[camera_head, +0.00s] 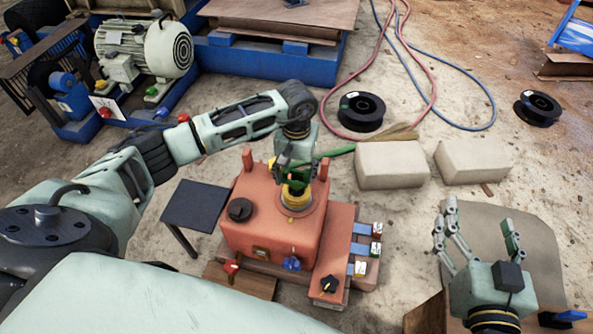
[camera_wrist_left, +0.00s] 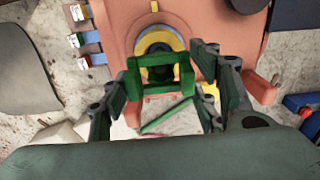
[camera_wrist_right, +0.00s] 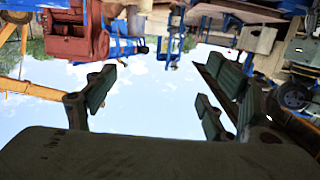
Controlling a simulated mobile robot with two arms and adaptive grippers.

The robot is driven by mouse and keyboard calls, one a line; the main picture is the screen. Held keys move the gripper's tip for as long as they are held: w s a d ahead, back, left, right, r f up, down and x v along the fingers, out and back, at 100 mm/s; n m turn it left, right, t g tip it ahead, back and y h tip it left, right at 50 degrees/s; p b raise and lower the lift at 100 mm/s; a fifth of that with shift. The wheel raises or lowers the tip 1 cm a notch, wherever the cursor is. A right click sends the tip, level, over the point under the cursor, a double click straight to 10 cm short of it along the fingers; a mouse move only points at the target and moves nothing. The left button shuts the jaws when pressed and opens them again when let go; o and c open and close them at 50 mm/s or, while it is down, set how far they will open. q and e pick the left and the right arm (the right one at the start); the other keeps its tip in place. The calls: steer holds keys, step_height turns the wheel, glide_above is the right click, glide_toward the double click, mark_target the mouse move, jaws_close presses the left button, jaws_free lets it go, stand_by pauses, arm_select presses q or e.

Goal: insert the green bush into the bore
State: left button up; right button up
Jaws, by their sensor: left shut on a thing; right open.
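My left gripper (camera_head: 293,165) points down above the red housing (camera_head: 262,222) and is shut on the green bush. In the left wrist view the bush (camera_wrist_left: 160,86) shows as a bright green, frame-like piece between the fingers. It lies in line with a yellow ring (camera_wrist_left: 178,42) around the dark bore (camera_wrist_left: 158,48) and partly covers it. The yellow ring also shows in the head view (camera_head: 296,197), just below the gripper. I cannot tell whether the bush touches or enters the bore. My right gripper (camera_head: 482,225) is open and empty at the lower right.
Red posts rise from the housing beside the gripper. A dark side table (camera_head: 195,205) stands left, and small coloured-tag blocks (camera_head: 361,250) sit right. Pale stone blocks (camera_head: 392,165), a black spool (camera_head: 361,111) and hoses lie behind. A motor (camera_head: 150,50) stands at the back left.

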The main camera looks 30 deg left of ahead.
arm_select(q)
steer(key=shift+f, duration=0.15)
arm_select(e)
steer(key=shift+w+a+r+t, duration=0.1)
steer(key=shift+r+t, duration=0.15)
steer(key=shift+r, duration=0.2)
steer(key=shift+w+a+r+t, duration=0.1)
steer(key=shift+r+t, duration=0.15)
steer(key=shift+r, duration=0.15)
arm_select(q)
steer(key=shift+f, duration=0.1)
arm_select(e)
steer(key=shift+r, duration=0.3)
arm_select(q)
steer(key=shift+f+b, duration=0.1)
steer(key=shift+b, duration=0.2)
arm_select(e)
steer(key=shift+r+t, duration=0.35)
steer(key=shift+t, duration=0.05)
arm_select(q)
steer(key=shift+f, duration=0.15)
arm_select(e)
steer(key=shift+a+r+t+y, duration=0.15)
steer(key=shift+r+t+y, duration=0.15)
steer(key=shift+r+y, duration=0.3)
arm_select(q)
steer(key=shift+f, duration=0.15)
arm_select(e)
steer(key=shift+r+t, duration=0.3)
steer(key=shift+r, duration=0.35)
